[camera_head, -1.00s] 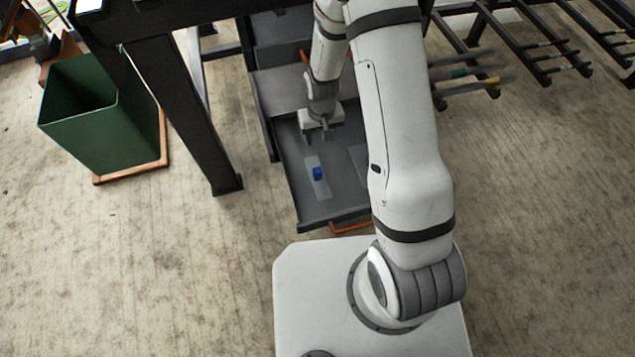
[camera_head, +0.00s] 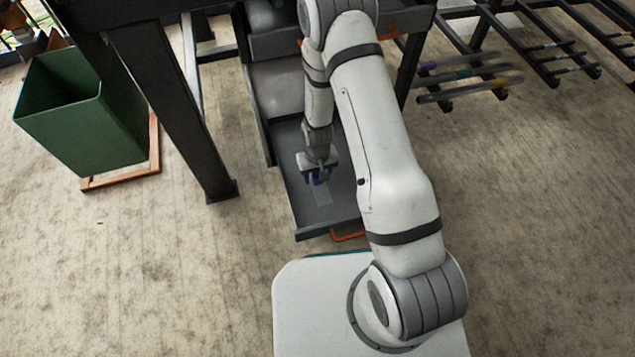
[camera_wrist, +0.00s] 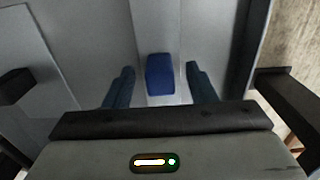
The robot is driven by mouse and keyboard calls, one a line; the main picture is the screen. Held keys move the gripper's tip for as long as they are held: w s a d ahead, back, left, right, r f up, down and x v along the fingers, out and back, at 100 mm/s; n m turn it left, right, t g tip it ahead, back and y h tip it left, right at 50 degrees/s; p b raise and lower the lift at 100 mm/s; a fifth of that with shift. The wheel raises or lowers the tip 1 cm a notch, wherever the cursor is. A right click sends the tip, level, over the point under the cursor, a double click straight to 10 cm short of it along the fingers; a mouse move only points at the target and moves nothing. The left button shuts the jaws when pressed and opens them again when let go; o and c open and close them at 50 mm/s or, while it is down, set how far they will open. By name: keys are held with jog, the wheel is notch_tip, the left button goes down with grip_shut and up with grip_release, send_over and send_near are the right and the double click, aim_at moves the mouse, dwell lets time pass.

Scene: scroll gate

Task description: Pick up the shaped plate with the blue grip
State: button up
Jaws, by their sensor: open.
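The shaped plate (camera_head: 323,197) is a pale grey strip lying flat in the open drawer (camera_head: 290,196). Its blue grip (camera_wrist: 160,75) is a small block that shows between my two fingers in the wrist view. My gripper (camera_wrist: 160,88) is open, with a finger on each side of the grip and a gap on both sides. In the head view my gripper (camera_head: 317,180) is directly over the plate and hides part of the grip. I cannot tell how far the fingertips are above the drawer floor.
A green bin (camera_head: 85,120) stands on the floor at left. A dark table leg (camera_head: 170,110) stands left of the drawer. An orange drawer handle (camera_head: 348,237) is at the front. Racks with rods (camera_head: 470,75) are at upper right. The floor at lower left is clear.

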jog(key=shift+f, duration=0.15)
jog(key=shift+c, duration=0.2)
grip_shut()
